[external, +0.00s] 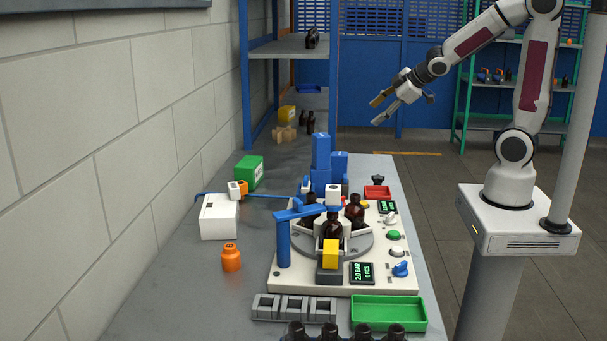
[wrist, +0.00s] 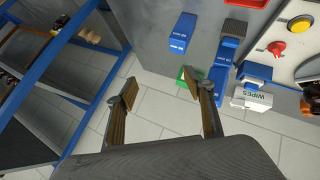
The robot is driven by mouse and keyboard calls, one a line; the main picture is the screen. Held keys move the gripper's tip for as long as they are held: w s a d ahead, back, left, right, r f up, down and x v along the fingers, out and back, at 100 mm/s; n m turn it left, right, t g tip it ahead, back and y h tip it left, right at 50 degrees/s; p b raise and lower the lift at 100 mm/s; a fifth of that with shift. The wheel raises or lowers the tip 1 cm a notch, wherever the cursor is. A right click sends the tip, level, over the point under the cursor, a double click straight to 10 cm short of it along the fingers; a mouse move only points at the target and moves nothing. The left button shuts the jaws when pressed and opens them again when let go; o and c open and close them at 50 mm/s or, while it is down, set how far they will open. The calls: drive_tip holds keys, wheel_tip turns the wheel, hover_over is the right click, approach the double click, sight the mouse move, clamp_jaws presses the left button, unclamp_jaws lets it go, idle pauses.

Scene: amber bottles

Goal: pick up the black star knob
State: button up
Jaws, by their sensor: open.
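A bottle machine (external: 345,270) with a turntable and amber bottles fills the bench middle. A blue shelf frame (external: 245,80) rises at the back left.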

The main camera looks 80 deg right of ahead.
drive_tip(key=w+d+f+n+t+y, duration=0.1)
drive_tip(key=w+d+f+n, duration=0.1)
drive_tip(key=d+f, duration=0.55)
drive_tip(key=n+t+y, duration=0.2)
drive_tip(key=t+y, duration=0.2)
drive_tip(key=y, duration=0.1)
approach(380, 177)
drive_tip(key=w+d, duration=0.2)
drive_tip(key=w+d+r, duration=0.1)
drive_tip(key=w+d, duration=0.1)
drive_tip(key=w, duration=0.1)
drive_tip(key=w+d, duration=0.2)
drive_tip(key=shift+w+d+r, duration=0.15)
drive_tip(key=s+a+f+m+t+y, duration=0.1)
drive_tip(key=s+a+f, duration=0.1)
drive_tip(key=s+a+f+m+t+y, duration=0.1)
drive_tip(key=s+a+f+m, duration=0.1)
drive_tip(key=shift+s+a+f+t, duration=0.2)
drive_tip(key=shift+s+a+t, duration=0.15)
drive_tip(key=shift+s+t, duration=0.05)
drive_tip(key=shift+s+a+f+m, duration=0.25)
drive_tip(key=shift+a+f+m, duration=0.15)
drive_tip(key=shift+a+m, duration=0.1)
drive_tip(key=shift+x, duration=1.25)
drive_tip(key=shift+w+r, duration=0.1)
drive_tip(key=shift+w, duration=0.1)
drive_tip(key=shift+r+x, duration=0.2)
drive_tip(key=shift+x, duration=1)
drive_tip(key=shift+r+x, duration=0.25)
drive_tip(key=shift+x, duration=0.95)
